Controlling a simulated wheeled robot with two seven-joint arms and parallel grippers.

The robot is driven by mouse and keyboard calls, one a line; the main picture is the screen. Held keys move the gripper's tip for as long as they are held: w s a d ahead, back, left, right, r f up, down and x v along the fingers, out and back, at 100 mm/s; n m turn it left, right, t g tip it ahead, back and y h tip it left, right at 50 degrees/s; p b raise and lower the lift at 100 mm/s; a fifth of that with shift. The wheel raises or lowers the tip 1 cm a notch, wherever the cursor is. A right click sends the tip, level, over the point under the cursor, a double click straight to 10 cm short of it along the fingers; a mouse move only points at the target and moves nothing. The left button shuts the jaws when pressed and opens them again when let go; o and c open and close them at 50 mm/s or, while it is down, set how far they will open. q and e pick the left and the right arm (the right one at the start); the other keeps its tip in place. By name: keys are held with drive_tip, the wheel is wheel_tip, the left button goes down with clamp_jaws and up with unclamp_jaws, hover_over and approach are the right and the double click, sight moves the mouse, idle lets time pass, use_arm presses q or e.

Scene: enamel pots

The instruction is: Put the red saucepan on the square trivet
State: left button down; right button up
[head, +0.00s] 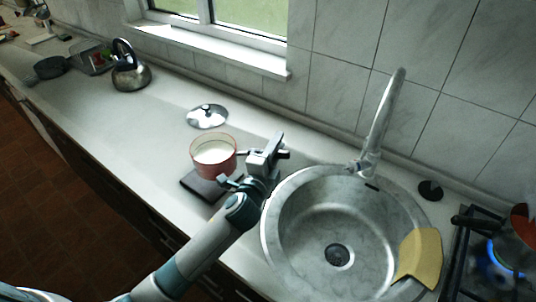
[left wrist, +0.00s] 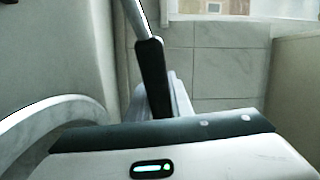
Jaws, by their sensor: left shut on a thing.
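The red saucepan (head: 203,167), with pale contents, is at the middle of the counter, left of the sink. The dark square trivet (head: 198,190) shows under and in front of it. The pan is upright over the trivet's back part; I cannot tell whether it touches it. My left gripper (head: 266,156) is shut on the pan's dark handle (head: 284,154), whose end sticks out to the right. The left wrist view shows mainly the gripper's body and a dark bar that I cannot identify surely. My right gripper is not in view.
A metal lid (head: 207,117) lies behind the pan. The round sink (head: 280,235) with its tall tap (head: 380,120) is to the right, a yellow cloth (head: 420,256) over its edge. A lit stove (head: 470,262) is far right. A kettle (head: 130,77) stands back left.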

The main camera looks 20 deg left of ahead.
use_arm(q)
drive_tip(key=a, duration=0.1)
drive_tip(key=a+f, duration=0.1)
drive_tip(key=shift+w+a+f, duration=0.1)
drive_tip(key=shift+a+f, duration=0.05)
drive_tip(key=shift+a, duration=0.15)
wheel_tip(320, 180, down, 4)
idle(0.5)
drive_tip(key=shift+f, duration=0.15)
drive_tip(key=c, duration=1.6)
unclamp_jaws()
drive_tip(key=shift+c, duration=0.2)
drive_tip(key=shift+o, duration=0.3)
drive_tip(key=shift+p, duration=0.3)
